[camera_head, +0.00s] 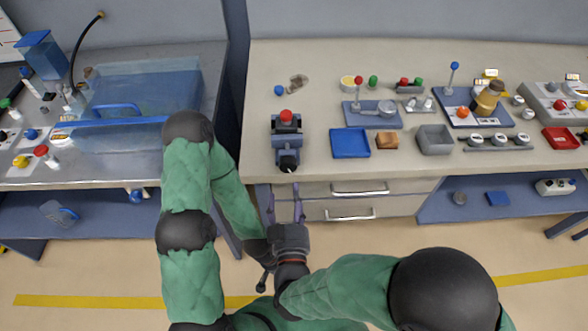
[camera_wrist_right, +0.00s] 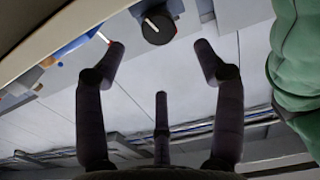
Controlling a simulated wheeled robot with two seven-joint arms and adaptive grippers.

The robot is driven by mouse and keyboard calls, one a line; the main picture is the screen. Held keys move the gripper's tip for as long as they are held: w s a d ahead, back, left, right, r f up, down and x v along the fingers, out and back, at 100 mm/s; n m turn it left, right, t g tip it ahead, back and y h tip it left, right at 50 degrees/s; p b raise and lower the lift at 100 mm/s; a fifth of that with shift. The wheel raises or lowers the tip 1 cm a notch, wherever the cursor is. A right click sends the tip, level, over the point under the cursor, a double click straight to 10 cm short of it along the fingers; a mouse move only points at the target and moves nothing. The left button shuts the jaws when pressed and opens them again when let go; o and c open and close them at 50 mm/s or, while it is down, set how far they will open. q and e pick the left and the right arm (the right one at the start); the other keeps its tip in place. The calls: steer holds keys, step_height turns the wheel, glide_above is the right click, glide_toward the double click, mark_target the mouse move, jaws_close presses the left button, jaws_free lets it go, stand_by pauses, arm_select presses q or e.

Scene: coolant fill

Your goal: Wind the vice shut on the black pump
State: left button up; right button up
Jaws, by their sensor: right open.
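The blue vice (camera_head: 287,142) stands at the front edge of the right-hand bench. A dark block with a red top, seemingly the black pump (camera_head: 286,123), sits in its jaws; I cannot tell how tightly. The vice's black round knob (camera_head: 288,162) faces me over the bench edge. It also shows in the right wrist view (camera_wrist_right: 157,27), with a white mark, beyond my fingertips. My right gripper (camera_head: 285,205) is open and empty, below and in front of the knob, apart from it. My left gripper (camera_head: 262,278) is low, partly hidden beside the right wrist; its jaws are unclear.
A blue tray (camera_head: 350,143), brown block (camera_head: 387,141) and grey bin (camera_head: 434,140) stand right of the vice. A blue ball (camera_head: 279,90) lies behind it. Drawers with handles (camera_head: 360,188) are below the bench. A sink bench (camera_head: 130,105) is at the left.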

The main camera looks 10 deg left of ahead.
mark_target(288, 168)
steer(key=b+x, duration=0.2)
steer(key=x, duration=0.6)
steer(key=shift+w+f, duration=0.1)
steer(key=shift+f, duration=0.1)
steer(key=shift+w+a+r+b, duration=0.1)
steer(key=shift+w+a+b, duration=0.05)
steer(key=shift+w+b, duration=0.25)
steer(key=c, duration=1.1)
